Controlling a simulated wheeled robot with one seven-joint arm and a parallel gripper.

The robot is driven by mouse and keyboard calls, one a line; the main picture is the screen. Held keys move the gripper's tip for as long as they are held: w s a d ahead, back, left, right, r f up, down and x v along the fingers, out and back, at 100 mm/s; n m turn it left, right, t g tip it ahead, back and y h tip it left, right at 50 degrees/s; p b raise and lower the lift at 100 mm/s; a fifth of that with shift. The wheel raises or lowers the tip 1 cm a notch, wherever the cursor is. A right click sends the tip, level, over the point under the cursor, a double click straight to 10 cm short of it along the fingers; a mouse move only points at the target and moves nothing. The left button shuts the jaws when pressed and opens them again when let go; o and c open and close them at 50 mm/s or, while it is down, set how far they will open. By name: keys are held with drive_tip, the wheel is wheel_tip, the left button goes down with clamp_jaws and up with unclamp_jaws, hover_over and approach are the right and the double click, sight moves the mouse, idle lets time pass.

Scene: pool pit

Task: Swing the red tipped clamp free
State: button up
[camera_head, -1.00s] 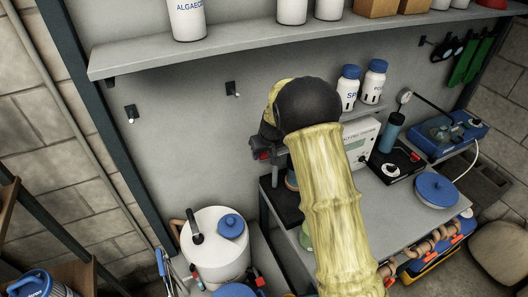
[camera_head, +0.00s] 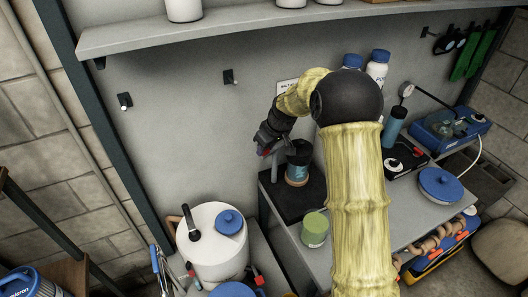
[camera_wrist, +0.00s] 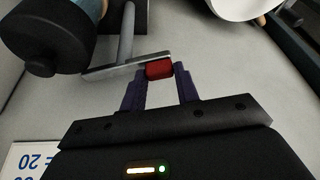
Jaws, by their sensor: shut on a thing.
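The clamp shows in the wrist view as a flat grey metal bar (camera_wrist: 112,68) with a red tip (camera_wrist: 158,69) at its right end. It meets a grey rod (camera_wrist: 126,35). My gripper (camera_wrist: 160,77) has its two purple fingers closed about the red tip. In the head view my gripper (camera_head: 266,145) is beside a dark-capped bottle (camera_head: 297,172) on a black base (camera_head: 290,205); the clamp itself is too small to make out there. The bottle also shows at the upper left of the wrist view (camera_wrist: 55,35), close to the bar.
A green jar (camera_head: 315,230) stands on the grey bench (camera_head: 280,238). A white lidded tub (camera_head: 208,250) stands at lower left. White bottles (camera_head: 378,68) stand behind my arm. The shelf (camera_head: 210,30) runs above. The wall left of my gripper is mostly clear.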

drive_tip(key=n, duration=0.1)
drive_tip(key=d+n+y+b, duration=0.1)
drive_tip(key=shift+s+d+n+g, duration=0.1)
drive_tip(key=shift+s+n+g, duration=0.2)
drive_tip(key=shift+n, duration=0.1)
drive_tip(key=shift+s+d+r+n+g+y+p, duration=0.1)
drive_tip(key=shift+d+n+g+p, duration=0.45)
drive_tip(key=shift+n, duration=1.1)
drive_tip(key=shift+d+f+n+g+y+p, duration=0.1)
drive_tip(key=shift+d+n+g+p, duration=0.15)
drive_tip(key=shift+d+n+g, duration=0.95)
drive_tip(key=shift+s+d+r+n+g+y+p, duration=0.15)
drive_tip(key=shift+n+p, duration=0.25)
drive_tip(key=shift+n, duration=1.65)
drive_tip(key=shift+w, duration=0.1)
drive_tip(key=o, duration=1)
drive_tip(key=b+v, duration=0.1)
drive_tip(key=v, duration=1.6)
drive_tip(key=shift+r+b, duration=0.15)
drive_tip(key=shift+b, duration=0.2)
